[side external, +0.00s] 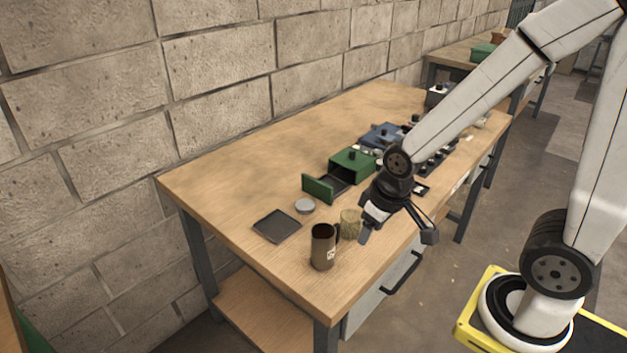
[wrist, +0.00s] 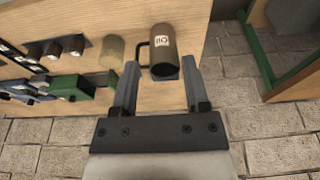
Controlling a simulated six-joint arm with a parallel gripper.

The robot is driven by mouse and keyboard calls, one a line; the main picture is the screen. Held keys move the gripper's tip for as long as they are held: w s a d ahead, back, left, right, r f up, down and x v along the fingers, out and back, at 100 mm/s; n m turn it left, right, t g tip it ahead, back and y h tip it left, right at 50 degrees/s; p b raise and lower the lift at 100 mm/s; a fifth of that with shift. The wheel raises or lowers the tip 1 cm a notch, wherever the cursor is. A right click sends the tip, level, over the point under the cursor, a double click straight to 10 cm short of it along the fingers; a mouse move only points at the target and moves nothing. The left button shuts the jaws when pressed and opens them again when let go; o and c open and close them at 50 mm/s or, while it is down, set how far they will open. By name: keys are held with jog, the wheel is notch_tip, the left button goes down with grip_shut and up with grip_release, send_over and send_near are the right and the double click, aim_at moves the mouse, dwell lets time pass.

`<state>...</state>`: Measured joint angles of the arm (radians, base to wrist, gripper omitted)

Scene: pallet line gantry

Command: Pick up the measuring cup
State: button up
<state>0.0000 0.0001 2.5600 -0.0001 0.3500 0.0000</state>
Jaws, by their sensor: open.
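The measuring cup appears to be the dark brown metal cup (side external: 323,248) with a side handle and a pale label, standing upright near the table's front corner. In the wrist view the cup (wrist: 163,46) lies just ahead of my fingertips, roughly between them, its handle toward the left finger; the label there seems to read "Oil". My gripper (side external: 398,236) is open and empty, to the right of the cup and apart from it in the side view. Both fingers of my gripper (wrist: 159,66) show spread in the wrist view.
A tan cylinder (side external: 350,223) stands close beside the cup, on the gripper's side. Behind are a dark tray (side external: 277,226), a grey disc (side external: 305,206), a green box (side external: 352,164) and a blue box (side external: 380,135). The table's (side external: 215,180) left back part is bare.

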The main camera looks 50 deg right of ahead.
jog(key=o, duration=0.6)
jog(key=shift+c, duration=0.2)
